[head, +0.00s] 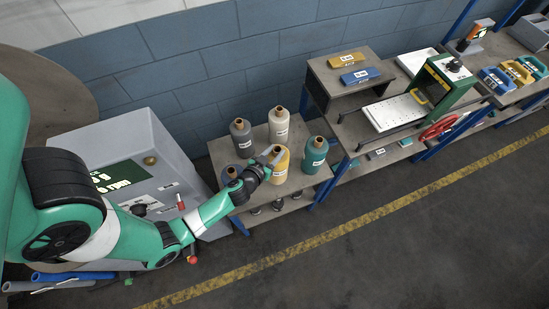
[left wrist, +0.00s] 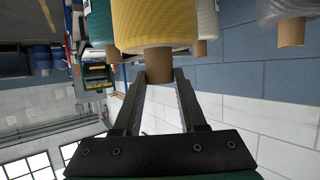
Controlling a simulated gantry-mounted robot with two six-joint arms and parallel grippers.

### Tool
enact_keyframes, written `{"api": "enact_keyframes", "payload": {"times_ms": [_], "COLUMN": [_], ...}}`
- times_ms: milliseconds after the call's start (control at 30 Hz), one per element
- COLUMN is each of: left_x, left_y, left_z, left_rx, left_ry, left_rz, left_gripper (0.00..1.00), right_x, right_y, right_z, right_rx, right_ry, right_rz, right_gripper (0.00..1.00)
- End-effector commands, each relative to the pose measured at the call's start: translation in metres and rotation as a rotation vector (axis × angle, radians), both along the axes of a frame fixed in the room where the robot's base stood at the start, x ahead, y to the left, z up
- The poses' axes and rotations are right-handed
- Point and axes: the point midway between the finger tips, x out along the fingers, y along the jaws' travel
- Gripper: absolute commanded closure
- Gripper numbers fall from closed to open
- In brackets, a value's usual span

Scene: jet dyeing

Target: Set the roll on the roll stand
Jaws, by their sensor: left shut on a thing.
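A yellow roll (head: 281,170) with a brown core is among the other rolls at the front of a small table (head: 296,188). My left gripper (head: 273,157) is at its top end. In the left wrist view, the fingers of this gripper (left wrist: 160,78) are shut on the brown core of the yellow roll (left wrist: 153,22). The roll looks upright; I cannot tell whether its base touches the table. I cannot tell which thing is the roll stand. My right gripper is not in view.
Close around stand a grey roll (head: 241,140), a cream roll (head: 278,128), a teal roll (head: 314,157) and a dark blue roll (head: 228,175) partly behind my arm. A grey machine (head: 120,150) is left. A bench with a green-framed device (head: 447,85) is right. The floor in front is clear.

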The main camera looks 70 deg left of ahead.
Motion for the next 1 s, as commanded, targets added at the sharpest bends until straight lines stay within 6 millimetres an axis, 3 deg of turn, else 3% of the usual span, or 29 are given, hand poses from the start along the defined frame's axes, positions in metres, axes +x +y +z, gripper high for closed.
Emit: {"api": "enact_keyframes", "payload": {"times_ms": [200, 600, 633, 700, 800, 1000], "left_x": [0.001, 0.001, 0.0, 0.0, 0.0, 0.0], "left_y": [0.0, 0.0, 0.0, 0.0, 0.0, 0.0], "left_z": [-0.035, -0.038, -0.039, -0.038, -0.038, -0.038], "left_rx": [0.0, 0.001, -0.001, -0.001, -0.001, -0.001], "left_ry": [-0.001, -0.002, 0.001, 0.001, 0.001, 0.001], "left_rz": [-0.001, -0.001, 0.0, 0.0, 0.0, 0.0], "left_gripper": [1.0, 1.0, 0.58, 0.45, 0.29, 0.29], "right_x": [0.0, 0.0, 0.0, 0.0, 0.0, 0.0], "right_y": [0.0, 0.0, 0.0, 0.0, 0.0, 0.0], "right_z": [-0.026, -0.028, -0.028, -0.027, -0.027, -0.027], "right_rx": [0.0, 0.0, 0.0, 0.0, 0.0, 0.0], "right_ry": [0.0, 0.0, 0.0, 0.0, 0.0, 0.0], "right_rz": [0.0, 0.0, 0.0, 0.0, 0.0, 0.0], "right_gripper": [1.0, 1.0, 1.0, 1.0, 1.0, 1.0]}}
